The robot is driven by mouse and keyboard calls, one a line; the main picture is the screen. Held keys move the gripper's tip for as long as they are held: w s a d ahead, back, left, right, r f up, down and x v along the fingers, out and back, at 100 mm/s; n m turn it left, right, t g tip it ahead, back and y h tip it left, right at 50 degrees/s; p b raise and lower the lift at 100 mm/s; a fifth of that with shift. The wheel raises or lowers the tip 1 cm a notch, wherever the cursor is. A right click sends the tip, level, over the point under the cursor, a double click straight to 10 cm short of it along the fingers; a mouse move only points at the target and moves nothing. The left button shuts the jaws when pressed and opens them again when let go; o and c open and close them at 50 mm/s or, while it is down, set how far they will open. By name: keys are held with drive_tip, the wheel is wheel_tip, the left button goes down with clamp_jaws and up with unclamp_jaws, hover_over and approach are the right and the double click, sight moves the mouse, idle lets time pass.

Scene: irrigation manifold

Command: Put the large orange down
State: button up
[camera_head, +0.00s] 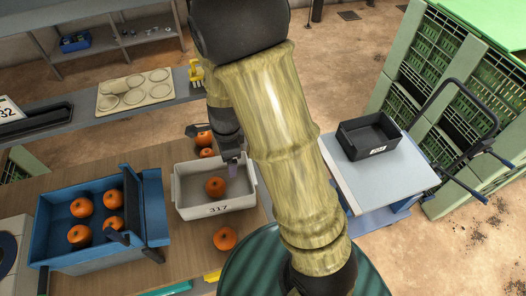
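My gripper (232,172) is over the white-grey bin marked 317 (188,208), with its fingers pointing down near the bin's back right part. An orange (215,187) is inside that bin, a little left of and below the fingertips in the picture. I cannot tell whether the fingers touch it, and no orange shows clearly between them. Another orange (225,238) lies on the brown table in front of the bin. Two more, one of them here (204,138), are behind the bin, close to my wrist. My arm hides the area right of the bin, and which orange is the large one is unclear.
A blue crate (45,232) with several oranges stands left of the bin. A tan tray with round hollows (164,95) and a yellow object (196,74) are on the back bench. Right of my arm, a light-topped cart (405,178) carries a black bin (367,151); green crates (470,80) stand beyond.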

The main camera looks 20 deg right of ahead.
drive_tip(key=s+d+r+n+t, duration=0.2)
drive_tip(key=s+d+r+n, duration=0.5)
drive_tip(key=n, duration=1.1)
drive_tip(key=shift+s+d+r+h, duration=0.4)
drive_tip(key=shift+s+r, duration=0.4)
drive_tip(key=shift+s, duration=0.1)
